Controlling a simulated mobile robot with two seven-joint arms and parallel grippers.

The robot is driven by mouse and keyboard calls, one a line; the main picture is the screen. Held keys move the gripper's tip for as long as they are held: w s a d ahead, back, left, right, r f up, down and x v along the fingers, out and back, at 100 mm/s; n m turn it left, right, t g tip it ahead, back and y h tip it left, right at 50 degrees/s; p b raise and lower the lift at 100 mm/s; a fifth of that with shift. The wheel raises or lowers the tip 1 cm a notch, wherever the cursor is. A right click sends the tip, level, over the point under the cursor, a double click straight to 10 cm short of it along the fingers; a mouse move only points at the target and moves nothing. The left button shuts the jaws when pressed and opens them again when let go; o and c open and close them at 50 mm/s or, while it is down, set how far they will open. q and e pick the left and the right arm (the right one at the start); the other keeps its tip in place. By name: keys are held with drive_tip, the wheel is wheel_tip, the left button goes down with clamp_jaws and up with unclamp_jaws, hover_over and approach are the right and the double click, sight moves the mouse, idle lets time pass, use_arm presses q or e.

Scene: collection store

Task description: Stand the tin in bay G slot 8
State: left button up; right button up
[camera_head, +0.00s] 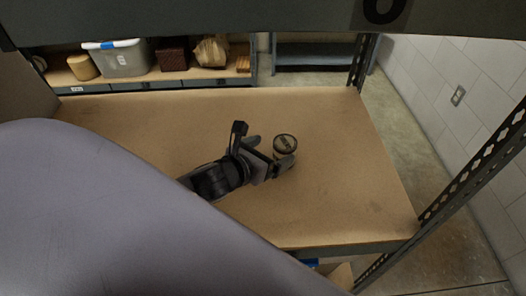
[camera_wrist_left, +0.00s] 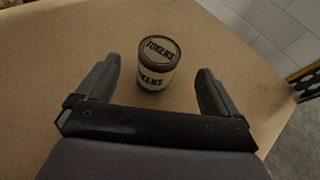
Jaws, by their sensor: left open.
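The tin (camera_head: 285,144) is a small round can with a dark lid and a pale label; in the left wrist view the tin (camera_wrist_left: 156,64) reads "TOKENS". It stands upright on the wooden shelf board (camera_head: 330,205). My left gripper (camera_head: 272,150) is just above the board at the tin. In the left wrist view my left gripper (camera_wrist_left: 158,86) is open, with one finger on each side of the tin and a visible gap to both. My right gripper is not in view. No slot marking shows on the board.
A dark shelf beam (camera_head: 200,20) crosses overhead, with part of a marking on it. Perforated metal uprights (camera_head: 490,150) stand at the right. The board around the tin is clear.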

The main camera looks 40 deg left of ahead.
use_arm(q)
drive_tip(key=shift+v, duration=1.2)
